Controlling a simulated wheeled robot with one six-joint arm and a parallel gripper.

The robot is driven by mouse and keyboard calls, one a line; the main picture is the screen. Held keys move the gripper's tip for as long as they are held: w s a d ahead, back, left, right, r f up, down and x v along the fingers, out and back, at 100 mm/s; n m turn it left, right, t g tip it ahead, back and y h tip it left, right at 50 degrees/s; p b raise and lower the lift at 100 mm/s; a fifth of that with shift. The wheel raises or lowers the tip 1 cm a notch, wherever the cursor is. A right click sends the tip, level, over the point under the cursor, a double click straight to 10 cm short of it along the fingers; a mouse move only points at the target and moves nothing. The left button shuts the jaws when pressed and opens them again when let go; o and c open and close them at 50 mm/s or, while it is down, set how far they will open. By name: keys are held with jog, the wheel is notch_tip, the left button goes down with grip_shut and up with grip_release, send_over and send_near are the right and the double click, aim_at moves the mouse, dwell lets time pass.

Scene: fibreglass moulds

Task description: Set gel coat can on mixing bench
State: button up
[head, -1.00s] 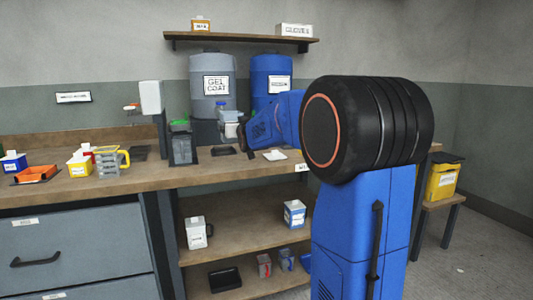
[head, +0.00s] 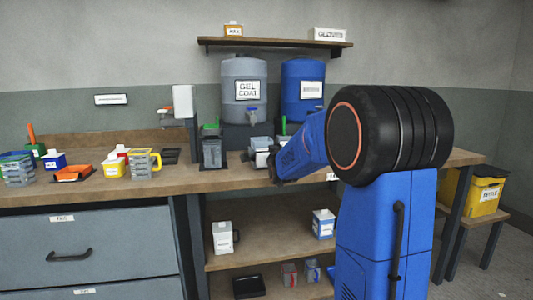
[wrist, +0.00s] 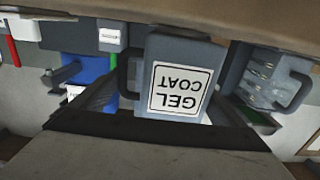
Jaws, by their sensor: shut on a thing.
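The grey gel coat can (wrist: 180,85), with a white "GEL COAT" label, appears upside down in the wrist view. My gripper (wrist: 168,103) is shut on it, with dark fingers at its sides. In the head view the can (head: 260,157) is a small pale shape at the end of my gripper (head: 268,164), partly hidden by the arm. It is low over the wooden mixing bench (head: 215,180), in front of the large drums. I cannot tell whether its base touches the bench top.
A grey gel coat drum (head: 244,90) and a blue drum (head: 303,90) stand behind. A clear dark container (head: 212,152) stands close left of the can. Bare bench lies in front.

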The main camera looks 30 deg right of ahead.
jog(key=shift+f, duration=0.35)
jog(key=shift+f, duration=0.1)
jog(key=o, duration=1.3)
jog(key=shift+c, duration=0.2)
